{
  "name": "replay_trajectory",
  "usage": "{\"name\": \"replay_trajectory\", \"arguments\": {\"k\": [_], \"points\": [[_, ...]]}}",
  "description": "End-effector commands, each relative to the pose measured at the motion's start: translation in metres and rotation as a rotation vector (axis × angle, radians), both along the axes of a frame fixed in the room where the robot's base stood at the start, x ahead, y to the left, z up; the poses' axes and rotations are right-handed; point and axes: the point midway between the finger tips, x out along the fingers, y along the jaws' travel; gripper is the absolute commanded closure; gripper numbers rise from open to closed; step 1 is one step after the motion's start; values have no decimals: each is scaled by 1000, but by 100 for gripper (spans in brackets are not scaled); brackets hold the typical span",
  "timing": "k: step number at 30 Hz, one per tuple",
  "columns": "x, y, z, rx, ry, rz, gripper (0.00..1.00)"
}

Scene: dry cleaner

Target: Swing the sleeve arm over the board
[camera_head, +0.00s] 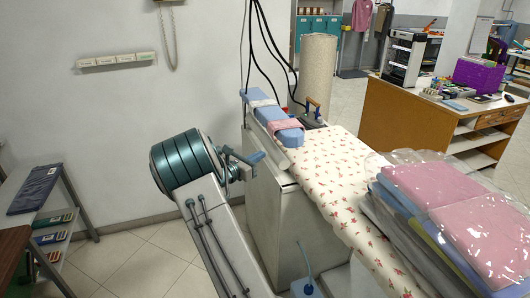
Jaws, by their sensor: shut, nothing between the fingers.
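The sleeve arm (267,112) is a narrow light-blue padded board with a pink cloth band around it near its near end. It lies lengthwise along the left side of the ironing board's far end; I cannot tell how far it overlaps the board. The ironing board (326,173) has a cream cover with small red flowers and stands on a grey cabinet. My gripper (254,159) is small in view beyond my teal wrist joint, left of the cabinet and below the sleeve arm. It is shut and empty, apart from the sleeve arm.
An iron (313,118) stands on the board's far end, right beside the sleeve arm. Plastic-wrapped folded clothes (455,215) cover the board's near right part. Black cables hang above the far end. A shelf rack (68,190) stands at left. A wooden counter (410,125) stands behind.

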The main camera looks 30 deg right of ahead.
Motion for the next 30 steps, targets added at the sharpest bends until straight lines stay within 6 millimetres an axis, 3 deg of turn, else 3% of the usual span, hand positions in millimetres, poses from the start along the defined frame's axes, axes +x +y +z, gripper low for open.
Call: {"name": "replay_trajectory", "arguments": {"k": [9,15,21,30], "points": [[13,-67,3,1,-2,-5,100],[20,-101,2,2,-2,-4,100],[25,-118,1,4,-2,-2,100],[26,-120,0,4,-2,-1,100]]}}
